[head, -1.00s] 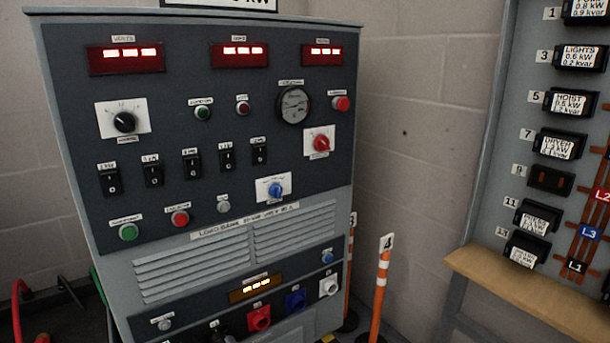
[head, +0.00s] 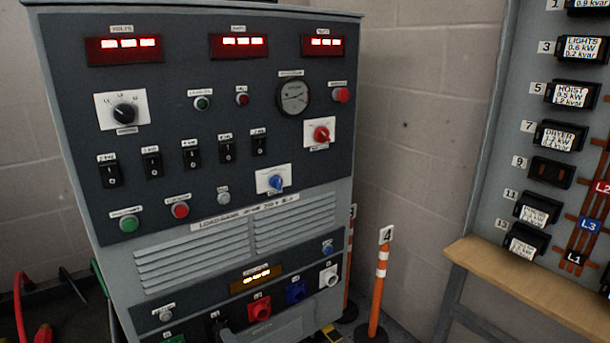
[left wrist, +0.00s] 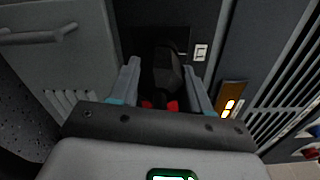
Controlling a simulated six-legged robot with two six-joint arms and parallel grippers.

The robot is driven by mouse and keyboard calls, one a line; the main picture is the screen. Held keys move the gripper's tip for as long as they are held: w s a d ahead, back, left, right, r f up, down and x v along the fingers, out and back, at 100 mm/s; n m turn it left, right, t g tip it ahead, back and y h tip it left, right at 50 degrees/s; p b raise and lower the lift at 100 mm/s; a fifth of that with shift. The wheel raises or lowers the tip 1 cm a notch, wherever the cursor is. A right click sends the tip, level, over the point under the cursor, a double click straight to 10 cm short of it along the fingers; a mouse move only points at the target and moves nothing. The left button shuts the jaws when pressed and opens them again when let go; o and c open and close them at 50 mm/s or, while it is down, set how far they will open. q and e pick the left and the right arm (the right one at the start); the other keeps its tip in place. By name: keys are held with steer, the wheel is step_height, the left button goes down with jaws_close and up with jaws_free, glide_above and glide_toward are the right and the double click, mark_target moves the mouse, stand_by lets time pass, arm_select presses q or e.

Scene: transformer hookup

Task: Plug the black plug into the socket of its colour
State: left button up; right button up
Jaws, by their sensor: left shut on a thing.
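My left gripper (left wrist: 161,78) is shut on the black plug (left wrist: 163,68) in the left wrist view, with one finger on each side of it. The plug's front faces a dark panel strip, and I cannot tell whether it touches or enters a socket. In the head view, the black socket (head: 215,324) sits low on the load bank, left of the red socket (head: 259,309); it is partly hidden at the bottom edge, where a grey shape also shows. My right gripper is in neither view.
The blue socket (head: 295,292), white socket (head: 328,276) and green socket (head: 172,340) share the row. An amber display (head: 255,281) is above it. An orange post (head: 379,290) stands right of the cabinet (head: 200,75). A wooden ledge (head: 520,280) is further right.

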arm_select(q)
steer(key=m, duration=0.4)
steer(key=shift+a+r, duration=0.15)
steer(key=shift+r, duration=0.1)
steer(key=o, duration=1.1)
steer(key=shift+o, duration=0.2)
steer(key=shift+s+d+p, duration=0.35)
steer(key=shift+s+p, duration=0.15)
steer(key=shift+p+v, duration=0.8)
steer(key=shift+v, duration=1)
steer(key=shift+s+d+f, duration=0.1)
steer(key=shift+d+f, duration=0.05)
steer(key=shift+f, duration=0.1)
